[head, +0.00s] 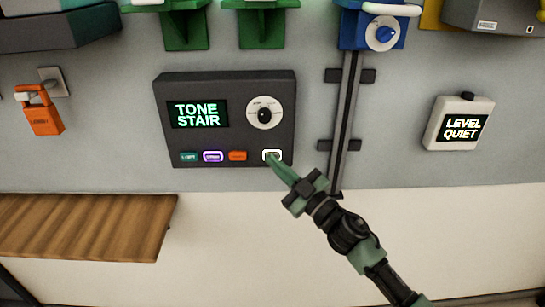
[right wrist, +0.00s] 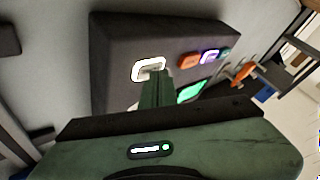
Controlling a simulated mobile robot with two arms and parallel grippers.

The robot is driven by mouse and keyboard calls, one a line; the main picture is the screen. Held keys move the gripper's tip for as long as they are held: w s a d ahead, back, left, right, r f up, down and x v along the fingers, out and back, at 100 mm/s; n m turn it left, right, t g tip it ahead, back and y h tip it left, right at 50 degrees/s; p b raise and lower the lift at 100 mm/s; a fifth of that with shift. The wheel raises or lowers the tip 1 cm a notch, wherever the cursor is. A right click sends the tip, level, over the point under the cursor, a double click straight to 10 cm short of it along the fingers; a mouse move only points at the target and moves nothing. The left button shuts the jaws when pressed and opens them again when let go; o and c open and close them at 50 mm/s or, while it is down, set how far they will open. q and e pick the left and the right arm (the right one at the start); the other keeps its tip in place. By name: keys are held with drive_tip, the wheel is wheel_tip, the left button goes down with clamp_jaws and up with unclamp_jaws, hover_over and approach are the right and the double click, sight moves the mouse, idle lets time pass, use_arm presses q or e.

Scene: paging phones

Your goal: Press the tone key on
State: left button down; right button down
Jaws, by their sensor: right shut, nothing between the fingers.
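A dark wall panel (head: 225,118) has a lit display (head: 199,114) reading "TONE STAIR" and a round white dial with a black knob (head: 264,115). Along its bottom edge are a green key (head: 189,157), a purple key with a bright rim (head: 213,156), an orange key (head: 238,156) and a white-framed key (head: 272,154) at the right. My right gripper (head: 273,160) is shut and empty, its tips at the white-framed key. In the right wrist view the tips (right wrist: 155,80) overlap that key's frame (right wrist: 149,69). I cannot tell whether they touch it. My left gripper is out of view.
A white box (head: 459,124) reading "LEVEL QUIET" hangs at the right. A dark vertical rail (head: 347,120) runs below a blue dial unit (head: 380,30). An orange padlock-like piece (head: 43,118) is at the left, above a wooden surface (head: 85,225).

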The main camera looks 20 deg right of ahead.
drive_tip(key=shift+s+a, duration=0.1)
drive_tip(key=shift+s, duration=0.25)
drive_tip(key=shift+s, duration=0.1)
drive_tip(key=s, duration=0.2)
drive_tip(key=s+a+p, duration=0.1)
drive_tip(key=s+p, duration=0.1)
drive_tip(key=s, duration=0.1)
drive_tip(key=shift+s+a, duration=0.3)
drive_tip(key=shift+f, duration=0.1)
